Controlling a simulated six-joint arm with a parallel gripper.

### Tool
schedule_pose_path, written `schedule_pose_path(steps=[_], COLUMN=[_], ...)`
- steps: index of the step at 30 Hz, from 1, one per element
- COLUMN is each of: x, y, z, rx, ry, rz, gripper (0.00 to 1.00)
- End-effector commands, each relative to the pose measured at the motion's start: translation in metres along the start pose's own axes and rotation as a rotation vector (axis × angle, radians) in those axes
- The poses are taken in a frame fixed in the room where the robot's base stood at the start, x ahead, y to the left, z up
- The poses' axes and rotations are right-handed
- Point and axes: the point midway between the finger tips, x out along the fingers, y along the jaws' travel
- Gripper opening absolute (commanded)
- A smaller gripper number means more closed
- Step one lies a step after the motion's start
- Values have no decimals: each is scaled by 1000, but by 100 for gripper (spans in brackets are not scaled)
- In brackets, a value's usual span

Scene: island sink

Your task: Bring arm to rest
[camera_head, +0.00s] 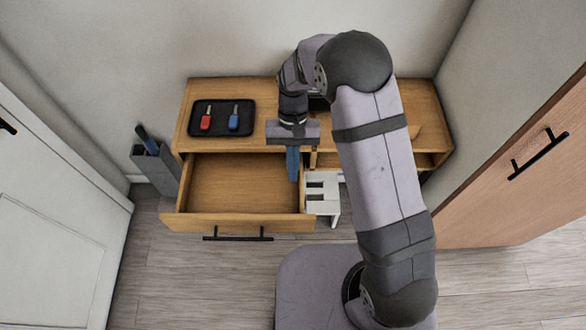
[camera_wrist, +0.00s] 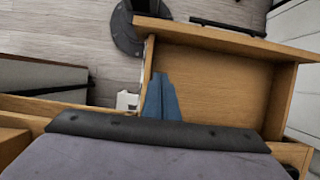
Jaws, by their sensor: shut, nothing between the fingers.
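My gripper (camera_head: 293,164) points down with its blue fingers together and nothing between them. In the head view it hangs over the right side of the open drawer (camera_head: 240,222), near the console's front edge. In the wrist view the gripper (camera_wrist: 161,100) shows as two blue fingers side by side over the drawer's side wall, with the bare drawer floor (camera_wrist: 222,92) beside them. My arm hides part of the console's right half.
A black tray (camera_head: 220,104) with a red-handled key (camera_head: 206,122) and a blue-handled key (camera_head: 234,121) lies on the wooden console (camera_head: 260,95). A white slotted stand (camera_head: 323,190) is right of the drawer. A grey bin (camera_head: 155,168) stands left. Doors flank both sides.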

Motion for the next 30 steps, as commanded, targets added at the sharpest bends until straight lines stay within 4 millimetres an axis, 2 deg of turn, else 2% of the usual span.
schedule_pose_path(steps=[10,14,20,24,30], x=[-5,-12,-37,-55,-64], y=[1,8,39,71,112], z=[1,4,23,49,92], rx=[1,2,4,3,2], ry=[1,16,87,162,269], rz=[0,-4,-18,-24,-21], gripper=[0,0,0,0,0])
